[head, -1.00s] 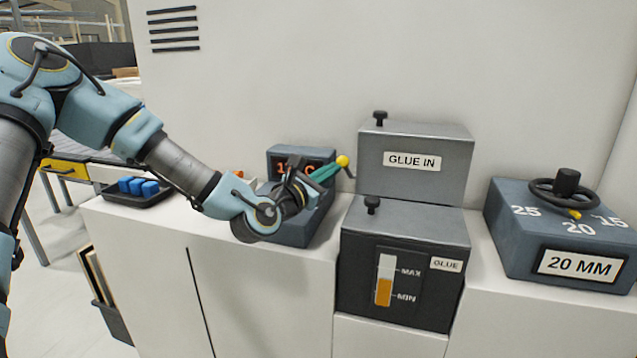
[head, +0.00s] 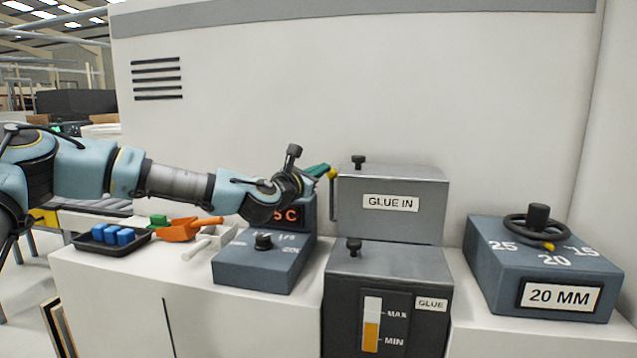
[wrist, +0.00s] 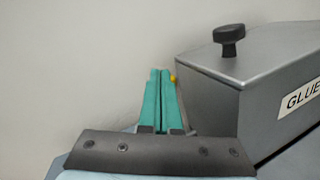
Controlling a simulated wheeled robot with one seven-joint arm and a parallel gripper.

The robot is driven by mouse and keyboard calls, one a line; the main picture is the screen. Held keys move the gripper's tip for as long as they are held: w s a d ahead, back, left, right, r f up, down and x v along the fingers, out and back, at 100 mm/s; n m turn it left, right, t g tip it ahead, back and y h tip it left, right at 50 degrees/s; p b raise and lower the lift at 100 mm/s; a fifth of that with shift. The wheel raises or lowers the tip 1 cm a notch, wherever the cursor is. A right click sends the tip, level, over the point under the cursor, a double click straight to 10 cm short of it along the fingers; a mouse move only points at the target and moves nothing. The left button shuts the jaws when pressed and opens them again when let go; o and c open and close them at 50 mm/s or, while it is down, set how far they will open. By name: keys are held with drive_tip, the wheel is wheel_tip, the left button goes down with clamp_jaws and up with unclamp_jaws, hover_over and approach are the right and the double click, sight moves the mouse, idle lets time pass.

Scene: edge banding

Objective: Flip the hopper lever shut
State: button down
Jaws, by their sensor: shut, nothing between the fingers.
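The grey hopper box (head: 392,222) labelled GLUE IN stands on top of the glue tank. It fills the right of the wrist view (wrist: 225,100). The hopper lever, a thin grey rod with a yellow ball knob (head: 332,173), stands roughly upright at the hopper's left side. In the wrist view the yellow knob (wrist: 173,79) is partly hidden just behind the right finger. My gripper (head: 320,169) has green fingers and is shut and empty. Its tips are close to the knob, on its left; I cannot tell whether they touch. In the wrist view my gripper (wrist: 158,80) points toward the wall.
The glue tank (head: 388,265) is below the hopper. A temperature control box (head: 262,268) sits under my wrist. A 20 MM dial box (head: 540,270) stands at right. At left are a black tray (head: 90,243) with blue blocks and an orange scoop (head: 185,230).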

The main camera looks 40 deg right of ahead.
drive_tip(key=shift+w+d+r, duration=0.2)
drive_tip(key=shift+w+d, duration=0.15)
drive_tip(key=shift+d, duration=0.25)
